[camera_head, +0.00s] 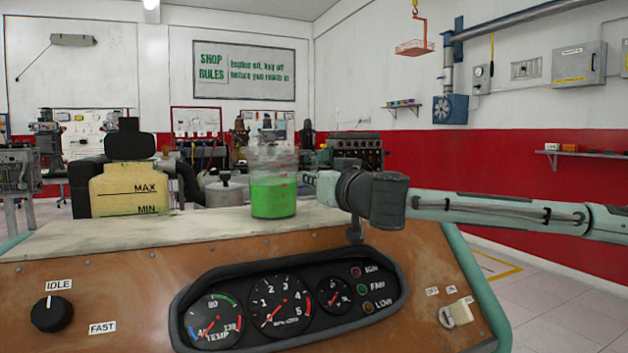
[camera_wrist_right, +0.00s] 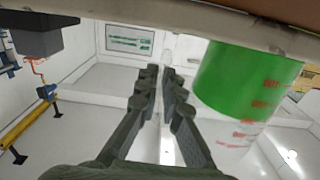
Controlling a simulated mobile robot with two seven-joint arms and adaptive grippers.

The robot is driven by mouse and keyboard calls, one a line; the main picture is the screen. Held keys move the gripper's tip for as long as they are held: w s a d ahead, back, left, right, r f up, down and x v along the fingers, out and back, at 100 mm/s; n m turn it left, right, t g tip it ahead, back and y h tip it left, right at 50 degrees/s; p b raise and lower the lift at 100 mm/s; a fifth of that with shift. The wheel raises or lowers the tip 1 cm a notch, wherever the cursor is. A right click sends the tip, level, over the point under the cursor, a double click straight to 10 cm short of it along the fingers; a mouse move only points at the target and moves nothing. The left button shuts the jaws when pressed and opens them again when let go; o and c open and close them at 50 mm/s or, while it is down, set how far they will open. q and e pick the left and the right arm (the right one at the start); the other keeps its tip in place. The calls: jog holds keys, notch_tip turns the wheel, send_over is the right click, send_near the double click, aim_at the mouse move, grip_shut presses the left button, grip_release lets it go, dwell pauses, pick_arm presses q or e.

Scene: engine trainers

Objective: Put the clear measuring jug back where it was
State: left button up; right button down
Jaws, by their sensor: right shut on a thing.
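The clear measuring jug (camera_head: 273,194) holds green liquid and is upright over the pale top of the engine trainer's console, right of the yellow tank. I cannot tell whether its base touches that top. My right gripper (camera_head: 310,180) reaches in from the right and is shut on the jug at its right side. In the right wrist view, the jug (camera_wrist_right: 245,85) with red marks appears upside down, right of the gripper fingers (camera_wrist_right: 166,78). The clear handle between the fingers is hard to make out. My left gripper is not in view.
The console top (camera_head: 120,238) is bare in front of the jug. A yellow tank (camera_head: 128,190) marked MAX and MIN stands at left. A grey lidded part (camera_head: 225,190) is just left of the jug. The gauge panel (camera_head: 290,300) is on the front.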

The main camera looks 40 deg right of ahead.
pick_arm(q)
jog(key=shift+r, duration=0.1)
pick_arm(e)
jog(key=c, duration=1.7)
grip_release()
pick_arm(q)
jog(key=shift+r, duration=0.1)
